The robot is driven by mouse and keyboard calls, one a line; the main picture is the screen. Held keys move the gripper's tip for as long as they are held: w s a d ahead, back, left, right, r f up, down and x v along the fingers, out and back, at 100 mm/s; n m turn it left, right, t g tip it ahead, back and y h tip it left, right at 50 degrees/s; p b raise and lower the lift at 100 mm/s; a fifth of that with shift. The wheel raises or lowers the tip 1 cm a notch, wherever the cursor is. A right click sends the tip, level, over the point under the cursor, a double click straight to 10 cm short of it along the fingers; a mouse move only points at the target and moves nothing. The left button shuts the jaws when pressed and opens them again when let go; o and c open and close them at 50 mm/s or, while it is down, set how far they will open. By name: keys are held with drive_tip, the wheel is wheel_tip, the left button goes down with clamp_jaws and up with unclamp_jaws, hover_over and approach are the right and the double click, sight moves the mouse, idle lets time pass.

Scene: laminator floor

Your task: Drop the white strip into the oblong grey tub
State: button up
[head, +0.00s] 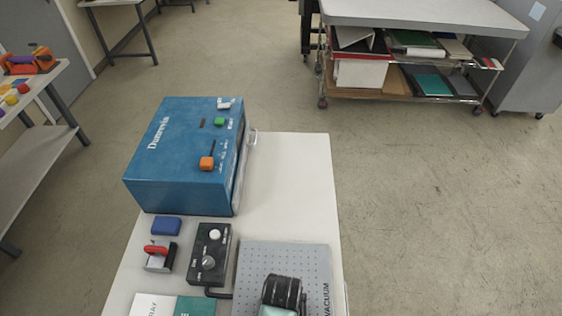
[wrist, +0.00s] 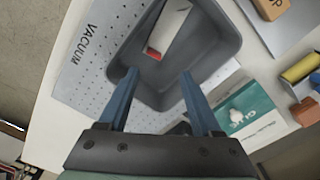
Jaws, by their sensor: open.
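The oblong grey tub (wrist: 228,42) shows in the wrist view, standing on the perforated vacuum plate (wrist: 92,62). The white strip (wrist: 172,28), with a red end, is inside the tub's outline and seems to lie in it; its far end is cut off by the top of the picture. My gripper (wrist: 160,74) is open, with its two blue fingers spread and nothing between them. The fingertips are over the near end of the tub, apart from the strip. In the head view neither tub nor strip can be made out.
A blue laminator box (head: 172,150) stands on the white table (head: 290,190). A black control box (head: 210,255), a blue block (head: 166,226) and a red-handled tool (head: 160,256) lie left of the plate. A green-and-white box (wrist: 245,112) is right of the tub.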

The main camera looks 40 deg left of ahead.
wheel_tip(320, 180, up, 13)
drive_tip(key=b, duration=0.1)
idle(0.4)
idle(0.3)
